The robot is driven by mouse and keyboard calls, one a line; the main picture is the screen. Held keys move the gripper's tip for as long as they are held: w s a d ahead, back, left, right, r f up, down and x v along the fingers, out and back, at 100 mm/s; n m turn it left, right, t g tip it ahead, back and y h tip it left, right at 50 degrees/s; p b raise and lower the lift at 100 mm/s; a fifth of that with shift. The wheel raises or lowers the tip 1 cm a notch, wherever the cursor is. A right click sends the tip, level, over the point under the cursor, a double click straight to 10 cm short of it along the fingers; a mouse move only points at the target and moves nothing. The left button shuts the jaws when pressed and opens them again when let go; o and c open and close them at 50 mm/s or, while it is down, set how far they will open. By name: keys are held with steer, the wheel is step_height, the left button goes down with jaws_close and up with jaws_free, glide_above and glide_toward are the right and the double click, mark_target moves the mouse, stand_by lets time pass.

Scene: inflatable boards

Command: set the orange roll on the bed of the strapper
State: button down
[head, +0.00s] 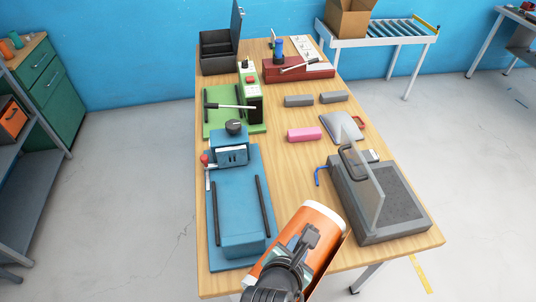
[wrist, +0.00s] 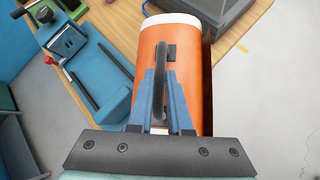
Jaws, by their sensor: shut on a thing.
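The orange roll (head: 318,223) has a white end and a dark handle on its side. My gripper (head: 306,240) is shut on that handle and holds the roll near the front edge of the table. In the wrist view the orange roll (wrist: 195,75) fills the middle, with my gripper (wrist: 162,85) closed at its handle. A blue machine (head: 239,215) with a raised bed between two black rails stands left of the roll; it looks like the strapper, and its bed is bare. It also shows at the left in the wrist view (wrist: 110,62).
A grey machine (head: 400,207) with a clear upright guard stands right of the roll. A green machine (head: 222,122) stands behind the blue one. A pink block (head: 304,134) and grey blocks (head: 299,100) lie mid-table. Bare wood (head: 286,180) lies between the blue and grey machines.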

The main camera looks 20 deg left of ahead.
glide_toward(317, 274)
steer(key=x, duration=0.5)
steer(key=shift+r, duration=0.1)
